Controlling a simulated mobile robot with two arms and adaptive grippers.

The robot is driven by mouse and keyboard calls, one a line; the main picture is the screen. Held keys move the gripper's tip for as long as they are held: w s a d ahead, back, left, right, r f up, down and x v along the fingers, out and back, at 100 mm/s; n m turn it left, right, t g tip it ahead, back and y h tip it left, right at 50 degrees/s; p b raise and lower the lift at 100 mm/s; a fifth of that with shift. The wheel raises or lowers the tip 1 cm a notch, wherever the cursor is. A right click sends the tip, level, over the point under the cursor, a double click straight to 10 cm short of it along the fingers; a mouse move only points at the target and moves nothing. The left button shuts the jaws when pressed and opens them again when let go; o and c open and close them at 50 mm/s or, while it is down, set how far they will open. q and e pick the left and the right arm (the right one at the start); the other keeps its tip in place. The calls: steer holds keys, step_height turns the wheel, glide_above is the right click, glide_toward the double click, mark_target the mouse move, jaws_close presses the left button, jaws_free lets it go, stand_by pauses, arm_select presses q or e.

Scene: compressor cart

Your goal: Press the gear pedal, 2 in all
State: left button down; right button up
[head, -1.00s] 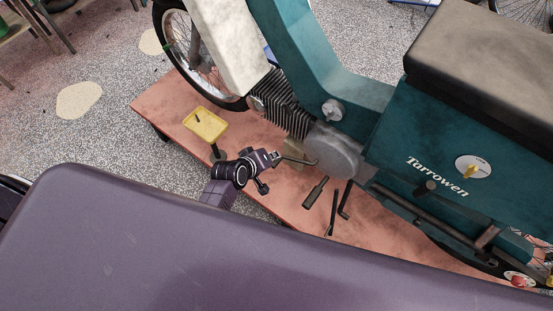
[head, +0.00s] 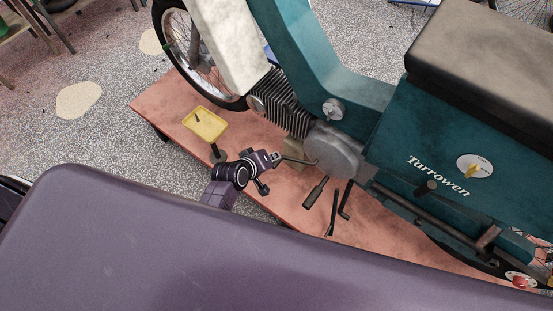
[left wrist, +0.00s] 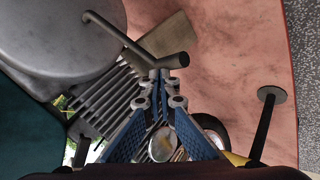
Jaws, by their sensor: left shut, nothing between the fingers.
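The gear pedal (head: 297,161) is a thin grey bent lever on the left side of the round grey engine casing (head: 337,150). In the left wrist view the pedal (left wrist: 128,42) runs out from the casing and ends in a short crosswise foot bar. My left gripper (head: 277,159) is shut and empty, with its tips at the outer end of the pedal. In the left wrist view its fingertips (left wrist: 160,76) meet just below the foot bar and overlap it closely; I cannot tell whether they touch. My right gripper is not in view.
The teal moped (head: 395,130) stands on a reddish platform (head: 285,205). A yellow tray (head: 206,124) on a dark post stands left of my gripper. A dark pedal (head: 316,192) and thin dark bars lie right of it. Speckled floor (head: 105,140) is open at left.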

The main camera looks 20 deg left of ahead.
arm_select(q)
steer(key=shift+s+d+f+b, duration=0.15)
steer(key=shift+f+b, duration=0.2)
steer(key=shift+f, duration=0.2)
steer(key=shift+d+f+b, duration=0.15)
steer(key=shift+f+b, duration=0.15)
steer(key=shift+f, duration=0.25)
stand_by(1.1)
steer(key=shift+a+r+p, duration=0.2)
steer(key=shift+r+p, duration=0.75)
steer(key=shift+p, duration=0.1)
steer(key=shift+a+r+p, duration=0.2)
steer(key=shift+r+p, duration=0.7)
steer(key=shift+p, duration=0.15)
steer(key=shift+w, duration=0.2)
steer(key=r+p, duration=0.5)
steer(key=shift+w+a, duration=0.15)
steer(key=shift+a, duration=0.25)
